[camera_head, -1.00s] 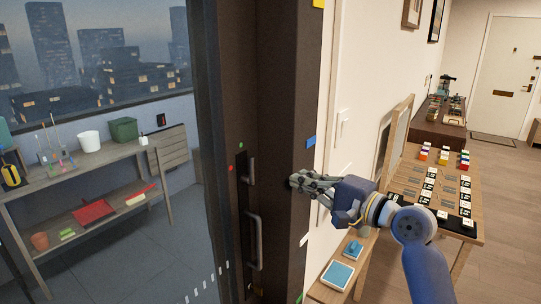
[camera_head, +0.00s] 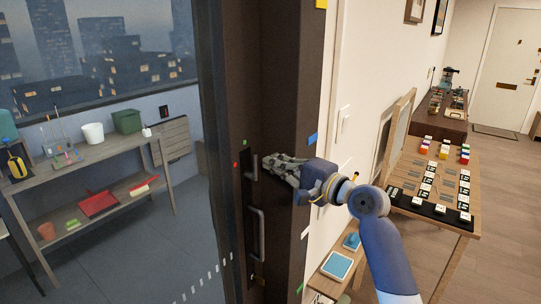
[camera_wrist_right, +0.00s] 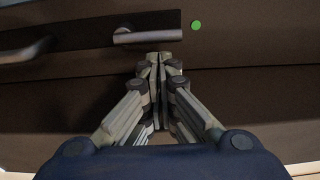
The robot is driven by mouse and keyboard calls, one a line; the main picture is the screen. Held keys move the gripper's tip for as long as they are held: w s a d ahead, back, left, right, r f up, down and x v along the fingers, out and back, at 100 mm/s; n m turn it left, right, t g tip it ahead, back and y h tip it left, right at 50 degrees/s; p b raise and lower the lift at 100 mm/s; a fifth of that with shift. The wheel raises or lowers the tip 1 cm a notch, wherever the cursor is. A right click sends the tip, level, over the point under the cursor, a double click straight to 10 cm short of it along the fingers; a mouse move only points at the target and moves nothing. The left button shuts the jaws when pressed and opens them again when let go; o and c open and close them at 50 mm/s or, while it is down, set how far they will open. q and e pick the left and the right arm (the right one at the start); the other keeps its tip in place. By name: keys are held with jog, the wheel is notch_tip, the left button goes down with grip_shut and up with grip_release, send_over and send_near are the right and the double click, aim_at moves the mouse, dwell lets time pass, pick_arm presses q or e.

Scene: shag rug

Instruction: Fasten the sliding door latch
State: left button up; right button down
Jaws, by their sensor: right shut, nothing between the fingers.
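The sliding door (camera_head: 210,130) has a dark frame and a glass pane at the left of the head view. On its edge is a dark lock plate with a small grey latch lever (camera_head: 253,167) and a longer pull handle (camera_head: 257,235) below it. In the right wrist view the latch lever (camera_wrist_right: 147,37) lies across the picture just beyond my fingertips, beside a green dot (camera_wrist_right: 196,25). My right gripper (camera_head: 268,166) is shut and empty, its fingertips close to the lever; contact cannot be told. In the wrist view its fingertips (camera_wrist_right: 160,60) meet. My left gripper is not in view.
Green (camera_head: 245,142) and red (camera_head: 235,164) dots mark the frame by the lever. A side table with blue items (camera_head: 337,265) and a table of small blocks (camera_head: 440,180) stand right. Shelves (camera_head: 90,165) stand behind the glass.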

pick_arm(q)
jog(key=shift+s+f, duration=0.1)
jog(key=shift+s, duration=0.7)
pick_arm(e)
jog(key=shift+w+a+r+n, duration=0.15)
jog(key=shift+w+a+n, duration=0.3)
jog(key=shift+a, duration=0.35)
pick_arm(q)
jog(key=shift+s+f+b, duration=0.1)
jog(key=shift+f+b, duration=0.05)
jog(key=shift+b, duration=0.2)
